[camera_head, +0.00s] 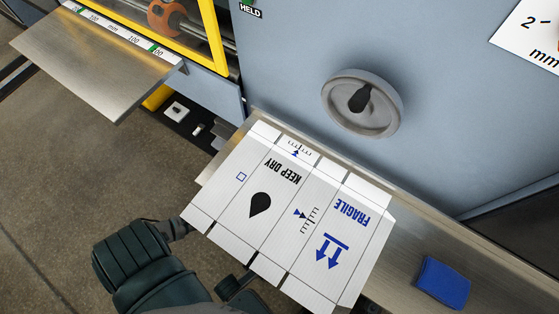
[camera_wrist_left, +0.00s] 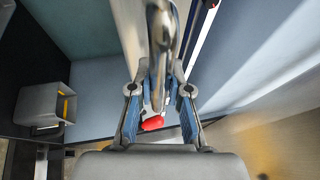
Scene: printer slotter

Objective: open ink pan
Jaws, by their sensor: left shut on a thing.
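In the left wrist view the blue-padded fingers (camera_wrist_left: 160,110) are shut on a shiny metal bar (camera_wrist_left: 162,40), seemingly a handle. A red piece (camera_wrist_left: 152,123) shows between the fingers. I cannot make out the ink pan itself. My right gripper is not clearly in view.
The carton blank (camera_head: 262,208) lies on a metal ledge (camera_head: 405,235) with a blue block (camera_head: 443,282). A round grey knob (camera_head: 362,102) sits on the machine wall. A metal shelf (camera_head: 95,60) juts out at upper left. A grey bracket (camera_wrist_left: 42,105) is left in the wrist view.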

